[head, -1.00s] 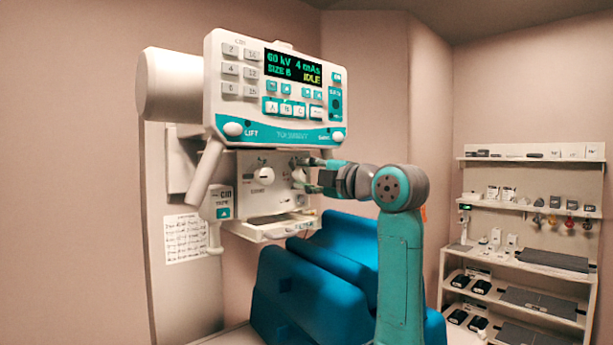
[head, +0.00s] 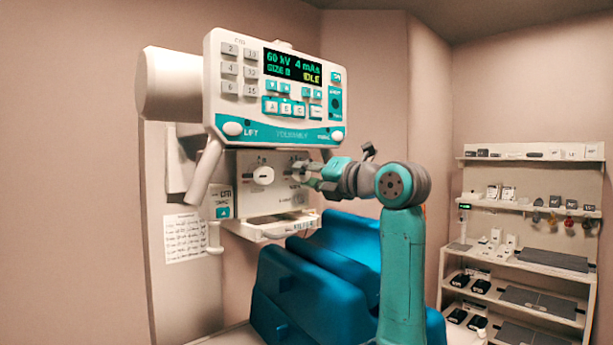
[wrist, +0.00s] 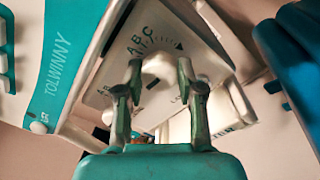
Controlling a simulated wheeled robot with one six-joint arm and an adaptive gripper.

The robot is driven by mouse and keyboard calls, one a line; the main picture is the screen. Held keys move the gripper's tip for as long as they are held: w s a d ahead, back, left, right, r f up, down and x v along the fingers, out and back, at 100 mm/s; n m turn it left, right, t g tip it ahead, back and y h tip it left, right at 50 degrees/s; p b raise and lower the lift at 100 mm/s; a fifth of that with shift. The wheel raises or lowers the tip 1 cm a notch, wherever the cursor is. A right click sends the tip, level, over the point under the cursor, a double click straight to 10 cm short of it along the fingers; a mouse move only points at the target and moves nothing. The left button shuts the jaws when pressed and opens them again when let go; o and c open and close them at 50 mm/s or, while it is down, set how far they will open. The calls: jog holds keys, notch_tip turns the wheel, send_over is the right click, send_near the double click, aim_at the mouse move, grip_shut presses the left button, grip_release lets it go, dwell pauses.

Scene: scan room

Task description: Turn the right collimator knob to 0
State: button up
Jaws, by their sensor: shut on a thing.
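The collimator box (head: 243,200) hangs below the control console and carries two round white knobs on its front. The left knob (head: 263,175) is free and has a dark mark on its face. My gripper (head: 308,171) is at the right knob (head: 298,172), which it partly hides. In the wrist view, my gripper (wrist: 159,72) has one finger on each side of the pale right knob (wrist: 158,64) and is shut on it. Letters A, B, C and tick marks lie on the plate beside the knob.
The control console (head: 240,95) with a lit display reading IDLE is just above my gripper. A tray (head: 270,232) juts out under the collimator. A blue padded support (head: 300,295) stands below my arm. Shelves (head: 530,210) with small items are far right.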

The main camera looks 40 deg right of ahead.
jog(key=shift+f+n, duration=0.1)
jog(key=shift+n, duration=0.4)
jog(key=o, duration=1.1)
jog(key=shift+o, duration=0.2)
jog(key=s, duration=1.2)
jog(key=shift+d, duration=0.45)
jog(key=shift+f, duration=0.1)
